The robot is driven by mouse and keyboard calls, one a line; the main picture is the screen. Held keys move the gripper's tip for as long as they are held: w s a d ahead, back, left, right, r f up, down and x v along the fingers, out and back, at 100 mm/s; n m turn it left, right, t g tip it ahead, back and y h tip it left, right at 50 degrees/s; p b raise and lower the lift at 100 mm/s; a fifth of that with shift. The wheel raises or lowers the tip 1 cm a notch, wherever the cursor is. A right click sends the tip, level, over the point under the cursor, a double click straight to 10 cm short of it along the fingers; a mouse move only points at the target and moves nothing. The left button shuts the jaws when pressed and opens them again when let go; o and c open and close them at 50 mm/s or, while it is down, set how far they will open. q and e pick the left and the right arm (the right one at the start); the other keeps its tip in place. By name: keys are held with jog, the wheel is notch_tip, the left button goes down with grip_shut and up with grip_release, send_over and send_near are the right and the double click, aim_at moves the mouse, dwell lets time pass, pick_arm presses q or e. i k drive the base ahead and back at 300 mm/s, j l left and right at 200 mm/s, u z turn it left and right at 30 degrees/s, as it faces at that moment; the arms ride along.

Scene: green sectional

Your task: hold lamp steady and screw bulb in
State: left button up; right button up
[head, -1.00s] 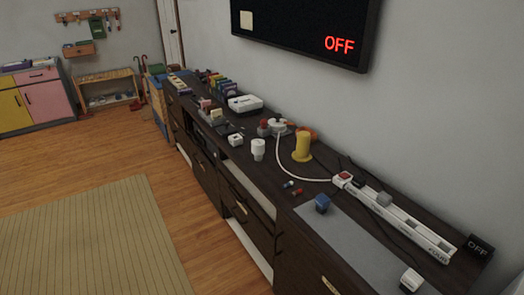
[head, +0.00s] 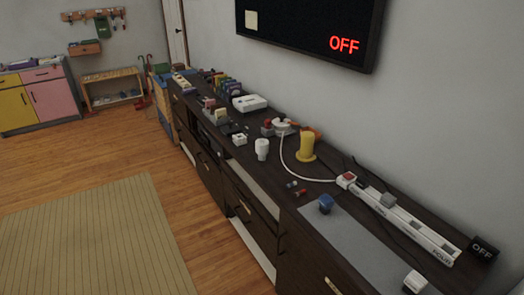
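A white bulb-shaped piece (head: 262,149) stands upright near the front edge of the dark cabinet top (head: 283,178). A yellow post on a round yellow base (head: 306,145) stands just right of it, apart from it; it may be the lamp, but I cannot tell for sure. A white round piece (head: 283,125) lies behind them, and a white cord (head: 294,172) runs from it towards the power strip. Neither of my grippers is in view.
A long white power strip (head: 413,229) lies along the wall side. A blue cube (head: 326,204) and a white block (head: 415,282) sit on the grey mat (head: 345,237). Small items crowd the far end. A wall screen (head: 310,30) reads OFF. The floor rug (head: 90,240) is clear.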

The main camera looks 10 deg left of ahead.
aim_at(306, 155)
jog(key=i+j+z, duration=0.15)
jog(key=i+j, duration=0.3)
jog(key=i+j+z, duration=0.15)
jog(key=i+j, duration=0.25)
jog(key=j, duration=0.15)
jog(key=i+j+z, duration=0.15)
jog(key=i+j, duration=0.25)
jog(key=j, duration=0.15)
